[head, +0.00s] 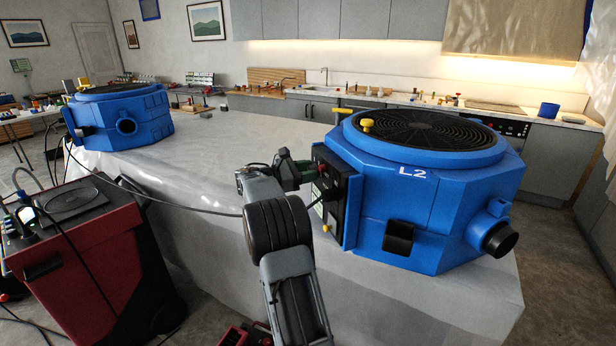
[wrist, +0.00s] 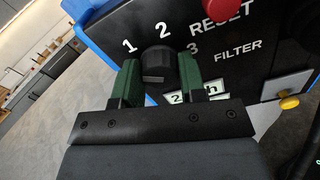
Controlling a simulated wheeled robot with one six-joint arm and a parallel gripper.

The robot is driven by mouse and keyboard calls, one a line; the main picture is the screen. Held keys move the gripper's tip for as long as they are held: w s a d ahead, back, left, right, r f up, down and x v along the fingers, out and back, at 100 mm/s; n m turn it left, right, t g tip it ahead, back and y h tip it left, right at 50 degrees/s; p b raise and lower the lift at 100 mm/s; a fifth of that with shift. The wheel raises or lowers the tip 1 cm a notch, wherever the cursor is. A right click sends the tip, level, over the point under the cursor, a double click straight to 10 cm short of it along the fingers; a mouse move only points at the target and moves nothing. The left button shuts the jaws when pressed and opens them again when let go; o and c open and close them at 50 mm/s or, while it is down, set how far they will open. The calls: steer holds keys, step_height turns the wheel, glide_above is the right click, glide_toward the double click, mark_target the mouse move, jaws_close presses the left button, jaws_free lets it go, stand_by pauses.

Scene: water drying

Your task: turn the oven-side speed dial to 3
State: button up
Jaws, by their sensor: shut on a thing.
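The blue drying unit marked L2 (head: 425,205) stands on the sheeted island, on the oven side of the room. Its black control panel (head: 335,190) faces left. In the wrist view, the black speed dial (wrist: 156,72) sits under the printed marks 1, 2 and 3. My gripper (head: 303,172) is at this panel. Its green fingers stand on either side of the dial, shut on it, in the wrist view (wrist: 158,77). I cannot tell clearly which number the dial points to.
A red RESET button (wrist: 222,6) and a yellow knob (wrist: 289,103) are close to the dial. A second blue unit (head: 120,115) stands at the island's far left. A red machine (head: 85,250) is at lower left. A cable (head: 190,208) hangs across the island's front.

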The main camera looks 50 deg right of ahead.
steer(key=shift+f+m+b, duration=0.2)
steer(key=shift+m+b, duration=9)
steer(key=shift+m, duration=5.8)
steer(key=o, duration=0.9)
steer(key=shift+o, duration=0.2)
